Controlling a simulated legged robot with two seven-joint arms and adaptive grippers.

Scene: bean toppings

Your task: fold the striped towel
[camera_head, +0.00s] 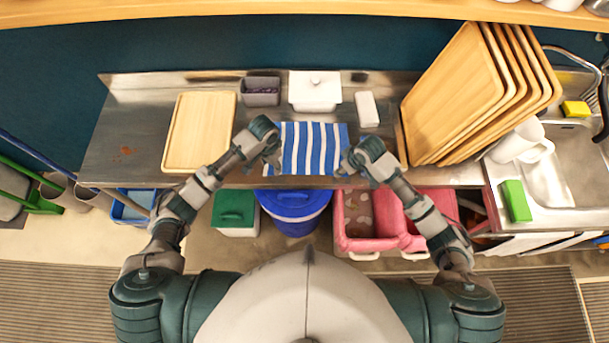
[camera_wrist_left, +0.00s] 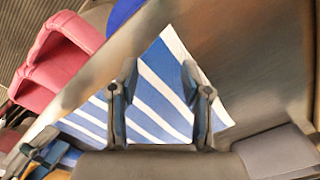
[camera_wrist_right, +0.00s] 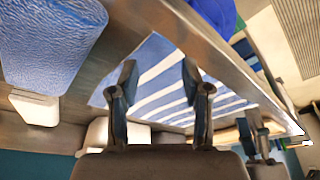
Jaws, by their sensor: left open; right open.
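The striped towel (camera_head: 312,147), blue and white, lies flat on the metal counter near its front edge. It also shows in the left wrist view (camera_wrist_left: 160,85) and in the right wrist view (camera_wrist_right: 165,85). My left gripper (camera_head: 272,160) is at the towel's left edge, and its open fingers (camera_wrist_left: 160,95) frame the towel in the left wrist view. My right gripper (camera_head: 346,168) is at the towel's front right corner, with open fingers (camera_wrist_right: 155,85) over the stripes. Nothing is held. Whether the fingertips touch the cloth I cannot tell.
A wooden tray (camera_head: 200,132) lies left of the towel. Behind it stand a grey container (camera_head: 261,92), a white lidded box (camera_head: 315,92) and a white block (camera_head: 367,109). Stacked wooden trays (camera_head: 455,90) lean at the right. Bins, including a blue one (camera_head: 294,208), stand below the counter.

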